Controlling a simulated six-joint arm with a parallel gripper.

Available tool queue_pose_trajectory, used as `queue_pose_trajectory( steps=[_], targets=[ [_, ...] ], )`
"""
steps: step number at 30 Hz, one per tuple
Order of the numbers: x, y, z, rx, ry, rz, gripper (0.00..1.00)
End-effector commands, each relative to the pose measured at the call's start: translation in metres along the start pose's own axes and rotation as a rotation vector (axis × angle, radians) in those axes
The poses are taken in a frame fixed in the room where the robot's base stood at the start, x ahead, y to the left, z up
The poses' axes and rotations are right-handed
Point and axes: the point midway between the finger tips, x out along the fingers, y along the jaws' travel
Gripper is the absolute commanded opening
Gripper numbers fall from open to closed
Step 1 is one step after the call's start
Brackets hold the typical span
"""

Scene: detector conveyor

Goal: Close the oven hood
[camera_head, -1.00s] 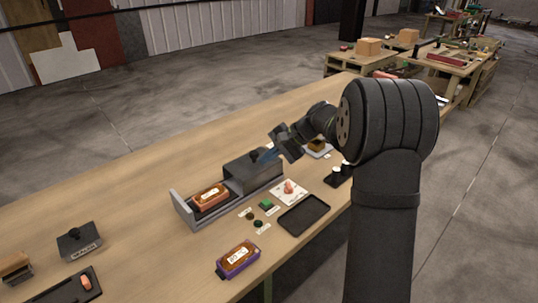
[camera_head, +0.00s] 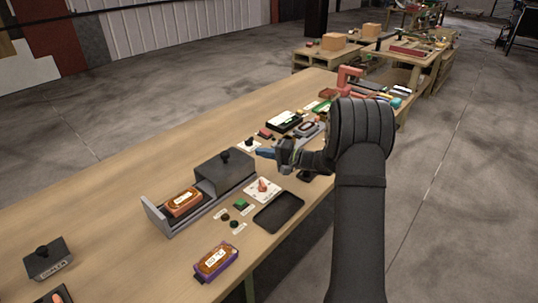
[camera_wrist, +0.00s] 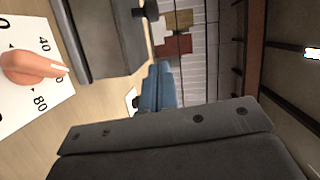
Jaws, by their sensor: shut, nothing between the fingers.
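The oven hood (camera_head: 226,176) is a dark grey box with a black knob (camera_head: 224,156) on top. It sits over the right part of a grey base (camera_head: 165,225). An orange-brown labelled block (camera_head: 183,201) lies uncovered on the base's left part. My gripper (camera_head: 265,153), with blue fingers, is shut and empty, to the right of the hood and apart from its knob. The wrist view shows the blue fingers (camera_wrist: 158,88) beside the hood (camera_wrist: 108,40) and its knob (camera_wrist: 147,10), with a gap between.
A dial card with an orange pointer (camera_head: 263,187), a green button (camera_head: 241,204) and a black tray (camera_head: 279,212) lie in front of the hood. A purple-edged block (camera_head: 216,262) is near the front edge. The table behind the hood is clear.

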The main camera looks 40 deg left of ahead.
Motion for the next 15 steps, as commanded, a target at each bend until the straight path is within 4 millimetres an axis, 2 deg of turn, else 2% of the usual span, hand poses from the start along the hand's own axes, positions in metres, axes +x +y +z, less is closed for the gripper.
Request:
queue_pose_trajectory(
  steps=[1,7,10,15],
  targets=[
    [0.013,0.0,0.001,-0.001,-0.005,-0.001,0.0],
    [0.054,0.0,0.001,-0.001,-0.004,0.0,0.0],
    [0.064,-0.001,0.015,0.001,-0.004,0.001,0.0],
    [0.075,0.0,0.026,0.001,-0.001,0.001,0.0]
  ],
)
